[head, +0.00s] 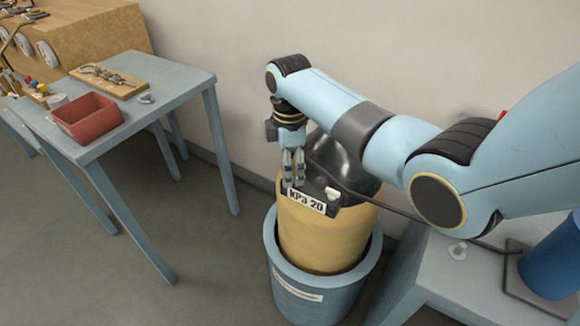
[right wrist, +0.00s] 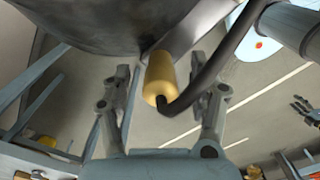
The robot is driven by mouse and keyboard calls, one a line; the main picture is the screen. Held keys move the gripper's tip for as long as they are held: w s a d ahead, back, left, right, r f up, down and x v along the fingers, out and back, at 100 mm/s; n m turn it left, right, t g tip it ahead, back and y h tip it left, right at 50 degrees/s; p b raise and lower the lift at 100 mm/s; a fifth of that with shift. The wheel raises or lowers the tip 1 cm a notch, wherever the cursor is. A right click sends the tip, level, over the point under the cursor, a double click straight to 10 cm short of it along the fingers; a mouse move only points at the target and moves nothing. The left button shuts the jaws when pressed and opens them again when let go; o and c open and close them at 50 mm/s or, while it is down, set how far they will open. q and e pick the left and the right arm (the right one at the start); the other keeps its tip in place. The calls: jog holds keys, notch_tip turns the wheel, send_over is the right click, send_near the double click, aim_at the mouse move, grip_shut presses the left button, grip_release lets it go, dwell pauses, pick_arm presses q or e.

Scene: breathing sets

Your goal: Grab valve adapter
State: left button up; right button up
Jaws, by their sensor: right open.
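What looks like the valve adapter, a small brass-yellow cylinder with a black hose at its end (right wrist: 159,78), shows in the right wrist view. It lies between the two fingers of my right gripper (right wrist: 160,90), with a gap on each side. In the head view my right gripper (head: 293,168) points down at the top of a yellow cylinder (head: 312,240) labelled "kPa 20", and the adapter itself is not clearly seen there. My right gripper is open and holds nothing. My left gripper is not in view.
The yellow cylinder stands in a blue-grey bin (head: 300,290). The black hose (head: 400,212) runs right under my arm to a table (head: 440,262) with a blue cylinder (head: 555,262). At left, a table (head: 180,85) holds a red tray (head: 87,120). Floor between is clear.

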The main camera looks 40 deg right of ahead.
grip_shut()
jog(key=shift+r, duration=0.15)
